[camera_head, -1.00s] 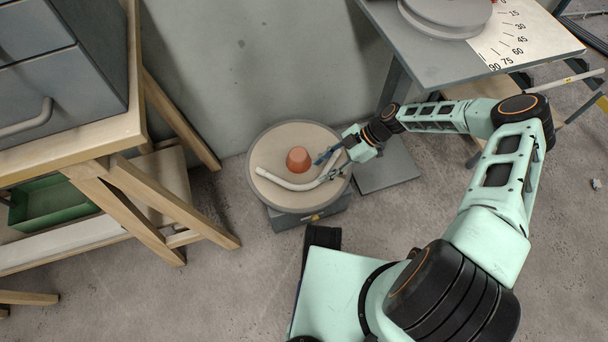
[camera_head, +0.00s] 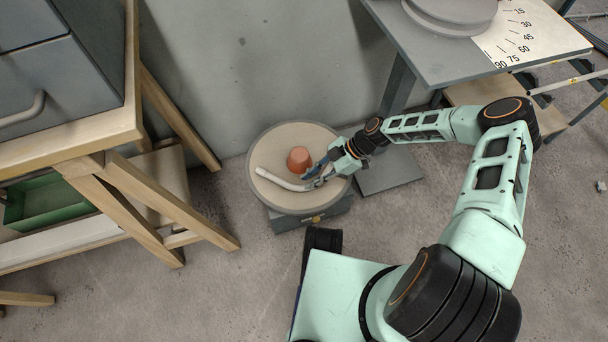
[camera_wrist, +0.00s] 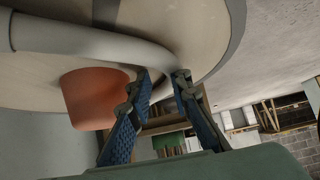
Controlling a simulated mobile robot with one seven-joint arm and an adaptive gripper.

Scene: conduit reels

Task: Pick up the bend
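The bend (camera_head: 278,180) is a pale grey, curved length of conduit lying on a round beige-topped stand (camera_head: 290,137). My gripper (camera_head: 314,177) is low over the stand at the bend's right part, which the fingers partly hide. In the wrist view the bend (camera_wrist: 95,42) runs from the left edge and curves down near my fingertips. My gripper (camera_wrist: 163,76) has its two blue-padded fingers apart there, with part of the bend showing between the tips. I cannot tell whether either finger touches it.
A terracotta-coloured cone-like piece (camera_head: 299,160) stands on the round top, close to the bend and my fingers. A wooden trestle bench (camera_head: 75,145) is at the left. A grey table (camera_head: 440,60) with an angle scale is at the upper right. A wall is behind the stand.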

